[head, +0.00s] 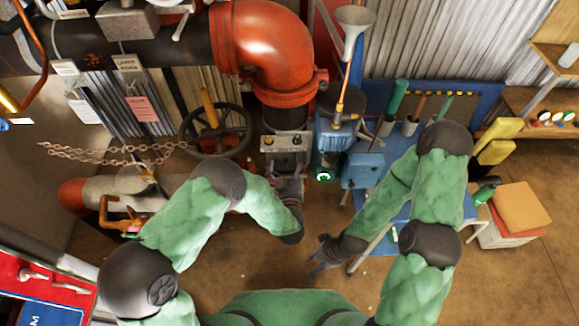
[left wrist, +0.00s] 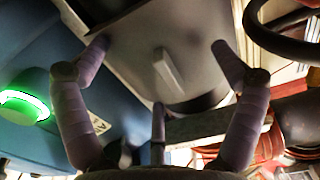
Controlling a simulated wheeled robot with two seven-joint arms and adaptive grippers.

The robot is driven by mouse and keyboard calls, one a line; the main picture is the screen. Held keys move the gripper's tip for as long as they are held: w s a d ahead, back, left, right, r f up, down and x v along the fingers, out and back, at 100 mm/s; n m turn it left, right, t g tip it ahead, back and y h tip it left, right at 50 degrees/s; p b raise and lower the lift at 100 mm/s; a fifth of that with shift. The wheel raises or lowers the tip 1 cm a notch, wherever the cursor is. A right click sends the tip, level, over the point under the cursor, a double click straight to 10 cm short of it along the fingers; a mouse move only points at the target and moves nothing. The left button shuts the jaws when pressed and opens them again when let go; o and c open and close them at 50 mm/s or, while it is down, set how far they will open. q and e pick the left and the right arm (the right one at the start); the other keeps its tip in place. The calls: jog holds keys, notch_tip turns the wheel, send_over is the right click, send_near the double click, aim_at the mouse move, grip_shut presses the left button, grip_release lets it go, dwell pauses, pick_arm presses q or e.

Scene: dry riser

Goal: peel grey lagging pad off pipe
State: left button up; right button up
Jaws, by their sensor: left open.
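The grey lagging pad (left wrist: 135,40) fills the upper middle of the left wrist view, with a raised pale tab (left wrist: 167,72) on its face. Its lower edge curves over a rounded grey surface. My left gripper (left wrist: 160,60) is open, with fingers spread to both sides of the tab; none is closed on it. In the head view my left gripper (head: 289,188) is just below a grey block under the red pipe elbow (head: 270,45); the pad cannot be clearly told there. My right gripper (head: 320,257) hangs low in the middle, empty, its fingers apart.
A black handwheel (head: 215,131) and a rusty chain (head: 110,152) are left of the pipe. A blue pump (head: 335,135) with a green-lit button (head: 324,174) stands close on the right. A blue bench with tools is further right. The brown floor below is clear.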

pick_arm(q)
jog(key=shift+r, duration=0.1)
jog(key=c, duration=1)
jog(key=shift+r, duration=0.3)
jog(key=c, duration=0.4)
jog(key=o, duration=0.5)
jog(key=c, duration=0.7)
jog(key=shift+c, duration=0.2)
jog(key=shift+s, duration=0.15)
jog(key=shift+c, duration=0.5)
jog(key=shift+s, duration=0.1)
jog(key=shift+c, duration=0.8)
jog(key=shift+s, duration=0.15)
grip_shut()
jog(key=shift+s+d+f, duration=0.1)
jog(key=shift+s+f, duration=0.1)
jog(key=shift+s, duration=0.15)
